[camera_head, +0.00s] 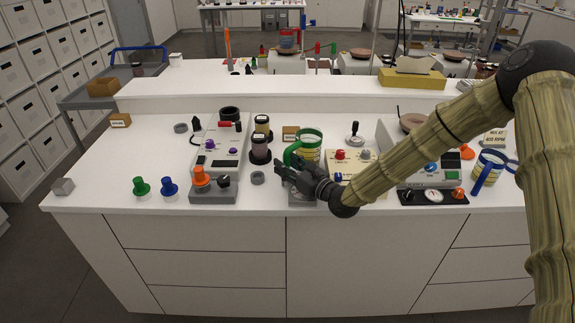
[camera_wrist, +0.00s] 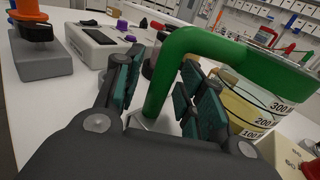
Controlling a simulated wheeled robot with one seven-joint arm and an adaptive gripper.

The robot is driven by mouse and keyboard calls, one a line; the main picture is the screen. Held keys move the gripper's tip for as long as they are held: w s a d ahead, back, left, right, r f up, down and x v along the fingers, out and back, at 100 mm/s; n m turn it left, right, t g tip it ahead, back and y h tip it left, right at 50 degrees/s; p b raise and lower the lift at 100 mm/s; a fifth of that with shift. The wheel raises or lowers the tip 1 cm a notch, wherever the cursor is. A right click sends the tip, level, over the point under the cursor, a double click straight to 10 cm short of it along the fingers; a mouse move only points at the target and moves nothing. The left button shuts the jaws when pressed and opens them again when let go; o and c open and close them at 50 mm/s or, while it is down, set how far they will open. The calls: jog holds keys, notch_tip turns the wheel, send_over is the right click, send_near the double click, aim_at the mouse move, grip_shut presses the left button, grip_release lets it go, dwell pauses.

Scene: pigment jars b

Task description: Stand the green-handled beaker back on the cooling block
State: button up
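The green-handled beaker (camera_head: 309,150) stands on the white counter near the middle in the head view, with its handle on the left. In the wrist view its clear wall (camera_wrist: 255,100) shows yellow contents and volume marks, and the thick green handle (camera_wrist: 165,75) crosses the middle. My gripper (camera_head: 282,168) is at the handle. In the wrist view its fingers (camera_wrist: 162,90) are apart, one on each side of the handle; a gap shows on the left side. I cannot surely identify the cooling block; a grey block (camera_head: 299,198) is partly hidden under my gripper.
A blue-handled beaker (camera_head: 490,168) stands at the right. A grey block with an orange knob (camera_head: 213,190) and a white device (camera_head: 222,150) stand to the left. Dark-lidded jars (camera_head: 260,146) stand close left of the beaker.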

jog(key=shift+r, duration=0.4)
jog(key=b+v, duration=0.2)
jog(key=v, duration=1)
jog(key=shift+r, duration=0.15)
